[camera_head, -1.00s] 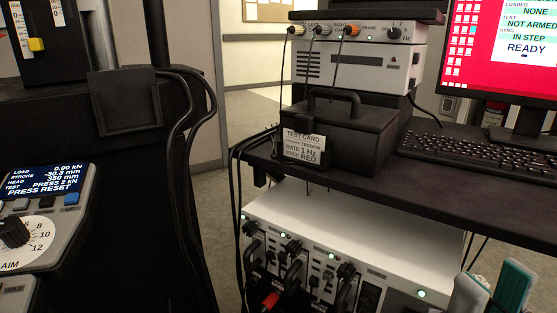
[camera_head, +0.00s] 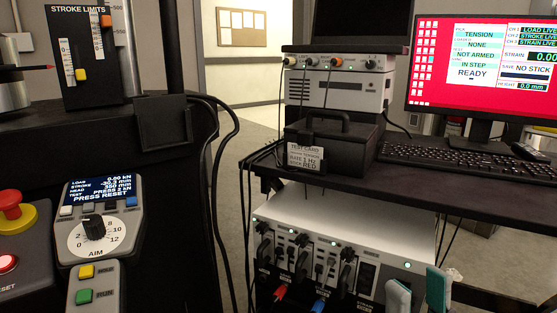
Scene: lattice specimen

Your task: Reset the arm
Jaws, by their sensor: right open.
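A red lit button (camera_head: 7,263) with lettering ending in "SET" below it is at the lower left edge, partly cut off. Above it is a red mushroom knob (camera_head: 10,204) on a yellow base. The grey control panel (camera_head: 130,190) beside them has a display (camera_head: 95,190) reading "PRESS RESET" and a black AIM dial (camera_head: 93,227). My right gripper (camera_head: 418,294) is at the bottom right, its two teal-and-grey fingers apart and nothing seen between them. It is far from the button, in front of the white rack unit. My left gripper is not in view.
A dark desk (camera_head: 480,198) holds a black case (camera_head: 330,150), a keyboard (camera_head: 440,150) and a monitor (camera_head: 480,70) reading "NOT ARMED" and "READY". Below it, a white unit (camera_head: 340,220) has red and blue plugs. Black cables (camera_head: 225,150) hang between the machine and desk.

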